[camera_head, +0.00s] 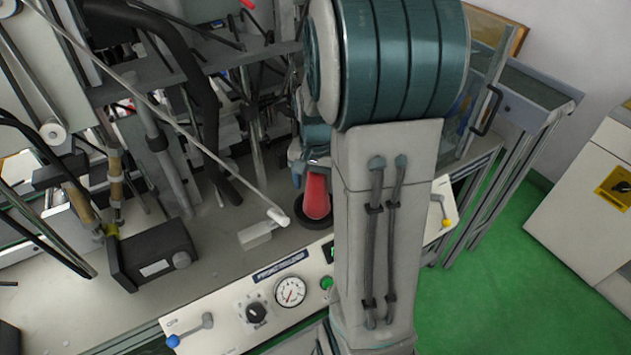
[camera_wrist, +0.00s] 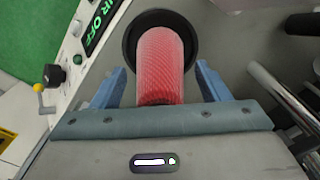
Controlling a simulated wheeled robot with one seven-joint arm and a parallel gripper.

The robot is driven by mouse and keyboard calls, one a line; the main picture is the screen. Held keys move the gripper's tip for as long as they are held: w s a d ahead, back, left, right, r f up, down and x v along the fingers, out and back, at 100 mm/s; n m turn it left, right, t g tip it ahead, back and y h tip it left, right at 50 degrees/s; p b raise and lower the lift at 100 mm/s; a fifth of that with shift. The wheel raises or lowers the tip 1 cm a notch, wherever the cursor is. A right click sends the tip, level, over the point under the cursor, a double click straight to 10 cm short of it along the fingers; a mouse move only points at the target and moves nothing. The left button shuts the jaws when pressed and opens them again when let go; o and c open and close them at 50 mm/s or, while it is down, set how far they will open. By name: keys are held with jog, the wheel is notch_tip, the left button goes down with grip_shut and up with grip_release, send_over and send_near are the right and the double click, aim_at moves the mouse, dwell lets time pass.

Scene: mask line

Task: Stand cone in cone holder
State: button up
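The red cone (camera_wrist: 160,65) is in the middle of the wrist view, with its far end inside a round black holder (camera_wrist: 130,40). In the head view the cone (camera_head: 316,194) stands at the bench edge left of my arm, its lower end within the dark ring of the holder (camera_head: 313,223). My gripper (camera_wrist: 161,68) has its two blue fingers on either side of the cone, with a visible gap on both sides. It is open and does not hold the cone. In the head view my arm hides most of my gripper.
A control panel with a gauge (camera_head: 290,291) and knobs runs along the bench front. A thin pale rod (camera_head: 190,125) slants down to near the cone. A black box (camera_head: 152,252) and metal posts stand to the left. Green floor (camera_head: 500,260) is clear at right.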

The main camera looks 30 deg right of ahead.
jog(key=shift+r, duration=0.1)
notch_tip(320, 180, up, 12)
jog(key=shift+f, duration=0.1)
jog(key=s+a+f+n+t, duration=0.2)
jog(key=s+a+n, duration=0.6)
jog(key=s+a, duration=0.4)
jog(key=shift+s+n+t, duration=0.3)
jog(key=shift+t, duration=0.2)
jog(key=shift+a, duration=0.1)
dwell(1.6)
